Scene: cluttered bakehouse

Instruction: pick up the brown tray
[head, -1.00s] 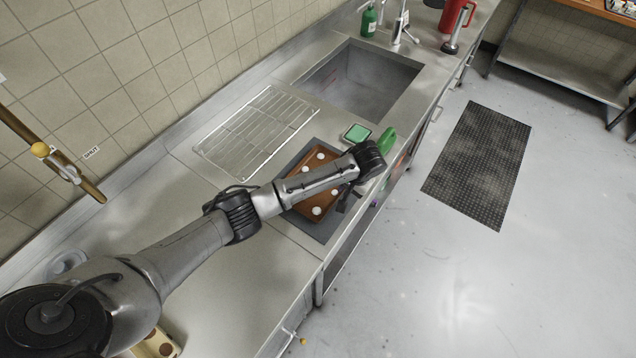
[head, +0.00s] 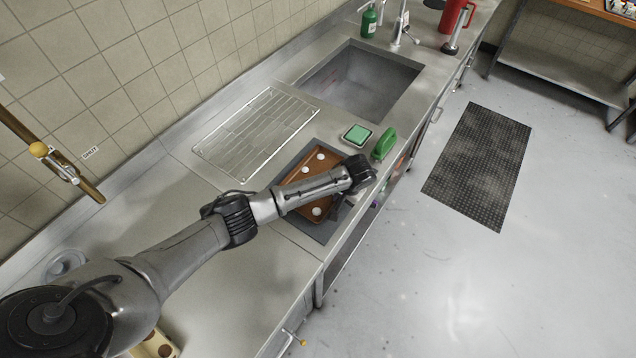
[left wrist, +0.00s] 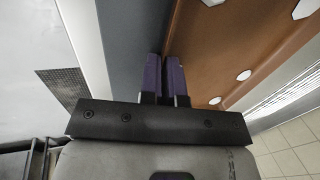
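The brown tray (head: 296,178) lies on a dark grey panel in the counter, with several white round pieces on it. My left arm crosses over it in the head view and hides part of its right side. In the left wrist view the tray (left wrist: 208,62) fills the right side. My left gripper (left wrist: 165,62) has its two purple fingers close together at the tray's long rim, one on each side, and looks shut on that rim. In the head view the left gripper is mostly hidden under my arm. My right gripper is not in view.
A wire rack (head: 256,134) lies to the left, the sink (head: 362,82) behind. The counter's front edge (head: 345,243) is close to the tray.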

